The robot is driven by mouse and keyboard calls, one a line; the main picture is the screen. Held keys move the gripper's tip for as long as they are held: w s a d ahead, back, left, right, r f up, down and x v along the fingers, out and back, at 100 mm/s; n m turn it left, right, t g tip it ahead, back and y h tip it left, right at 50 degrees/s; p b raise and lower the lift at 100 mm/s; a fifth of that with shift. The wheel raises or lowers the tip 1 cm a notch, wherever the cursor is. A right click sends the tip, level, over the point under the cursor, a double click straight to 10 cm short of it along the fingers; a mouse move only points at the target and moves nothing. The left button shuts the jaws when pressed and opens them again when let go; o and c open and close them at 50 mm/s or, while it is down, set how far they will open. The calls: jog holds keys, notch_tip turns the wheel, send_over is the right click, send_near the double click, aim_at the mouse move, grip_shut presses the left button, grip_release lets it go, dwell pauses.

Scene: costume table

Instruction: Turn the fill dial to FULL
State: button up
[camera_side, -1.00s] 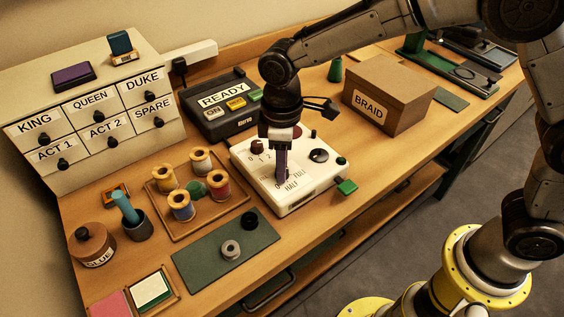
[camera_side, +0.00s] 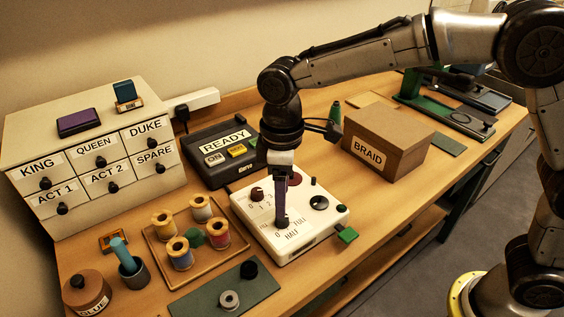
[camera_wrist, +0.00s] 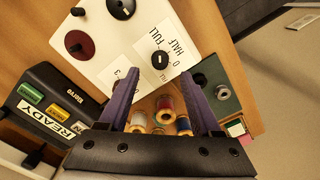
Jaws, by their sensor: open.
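The fill dial (camera_wrist: 160,61) is a small black knob with a pale pointer mark on a white control box (camera_side: 248,206). The FULL and HALF labels lie beside it in the wrist view; I cannot tell for sure which label the mark faces. My gripper (camera_wrist: 160,76) points down at the dial, its two purple fingers apart. The dial shows between and just beyond the fingertips in the wrist view. In the side view my gripper (camera_side: 281,226) hides most of the dial, and I cannot tell whether the fingers touch it.
The box also carries a dark red knob (camera_wrist: 79,43) and a larger black knob (camera_side: 319,203). A READY panel (camera_side: 222,152) stands behind it, the BRAID box (camera_side: 384,141) to the right. A spool tray (camera_side: 165,265) and green mat (camera_side: 194,303) lie to the left.

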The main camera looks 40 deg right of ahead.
notch_tip(320, 180, up, 9)
jog(key=shift+f, duration=0.2)
jog(key=shift+d, duration=0.1)
